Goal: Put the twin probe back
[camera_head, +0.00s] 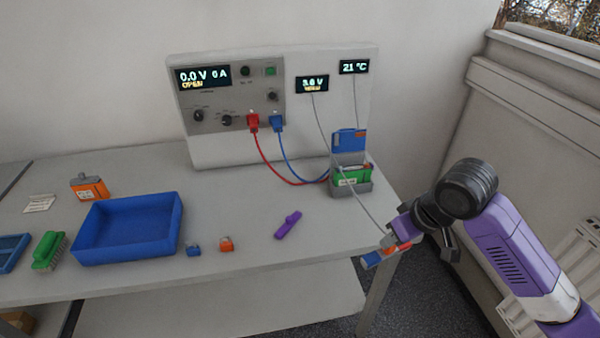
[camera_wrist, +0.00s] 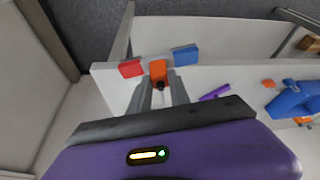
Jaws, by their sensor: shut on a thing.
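My gripper (camera_head: 402,238) is beyond the table's right front edge, above the floor. It is shut on the twin probe (camera_head: 376,259), which shows red and blue parts just below the fingers. In the wrist view, the probe's orange middle (camera_wrist: 158,70) sits between the fingertips (camera_wrist: 160,84), with a red block (camera_wrist: 131,67) on the left and a blue block (camera_wrist: 186,55) on the right. A thin grey cable runs from the probe up past the battery holder toward the 3.6 V display (camera_head: 312,84). The probe's resting place is not clear to me.
A grey holder (camera_head: 351,190) with a green battery (camera_head: 354,177) and a blue part (camera_head: 349,140) stands at the table's right. Red and blue leads run to it from the cycler panel (camera_head: 205,105). A purple piece (camera_head: 288,224), small caps, and a blue tray (camera_head: 125,248) lie leftward.

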